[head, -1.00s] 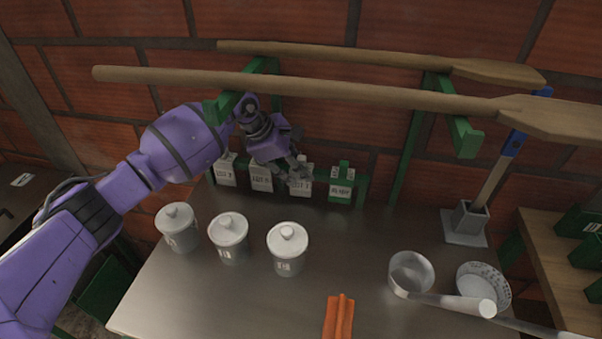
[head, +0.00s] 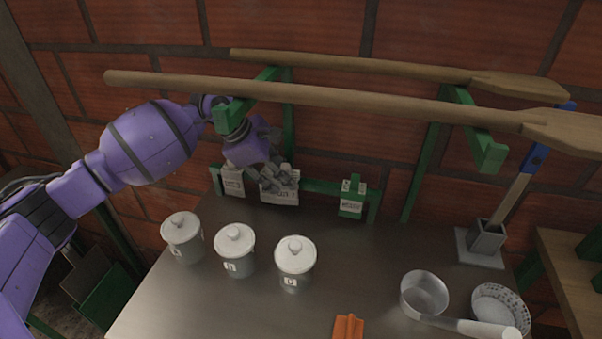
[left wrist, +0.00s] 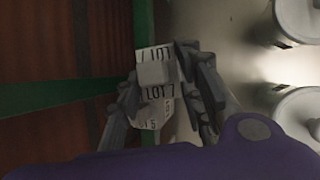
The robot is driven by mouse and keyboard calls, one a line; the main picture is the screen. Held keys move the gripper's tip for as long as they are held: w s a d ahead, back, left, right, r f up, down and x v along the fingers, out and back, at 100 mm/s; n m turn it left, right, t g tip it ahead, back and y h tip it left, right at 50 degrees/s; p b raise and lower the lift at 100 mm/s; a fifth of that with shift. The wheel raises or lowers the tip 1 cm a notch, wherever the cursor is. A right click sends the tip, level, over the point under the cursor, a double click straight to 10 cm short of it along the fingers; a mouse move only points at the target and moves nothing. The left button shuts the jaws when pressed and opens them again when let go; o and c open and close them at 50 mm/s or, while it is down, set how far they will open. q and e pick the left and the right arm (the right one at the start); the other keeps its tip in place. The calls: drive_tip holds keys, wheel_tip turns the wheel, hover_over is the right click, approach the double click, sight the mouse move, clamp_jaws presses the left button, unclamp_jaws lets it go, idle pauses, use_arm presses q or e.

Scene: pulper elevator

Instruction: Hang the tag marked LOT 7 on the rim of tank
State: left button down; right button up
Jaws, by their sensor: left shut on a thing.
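My left gripper (head: 278,176) is at the green rail on the back wall. It is shut on a white tag, which reads LOT 7 in the left wrist view (left wrist: 160,92). The tag hangs between the fingers (left wrist: 168,85), and another white tag with a 5 (left wrist: 166,112) shows partly behind it. In the head view a white tag (head: 232,183) hangs at the rail's left end and a green and white tag (head: 351,197) near its right end. My right gripper is not in view.
Three lidded grey canisters (head: 183,240) stand on the metal table (head: 330,260) in front of the rail. Two long wooden paddles (head: 330,97) lie on green brackets above. A pan (head: 424,292), a strainer (head: 497,305) and an orange thing (head: 348,326) are at the front right.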

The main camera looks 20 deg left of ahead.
use_arm(q)
drive_tip(key=s+a+b, duration=0.1)
drive_tip(key=s+a, duration=0.5)
drive_tip(key=a, duration=0.3)
drive_tip(key=shift+s, duration=0.2)
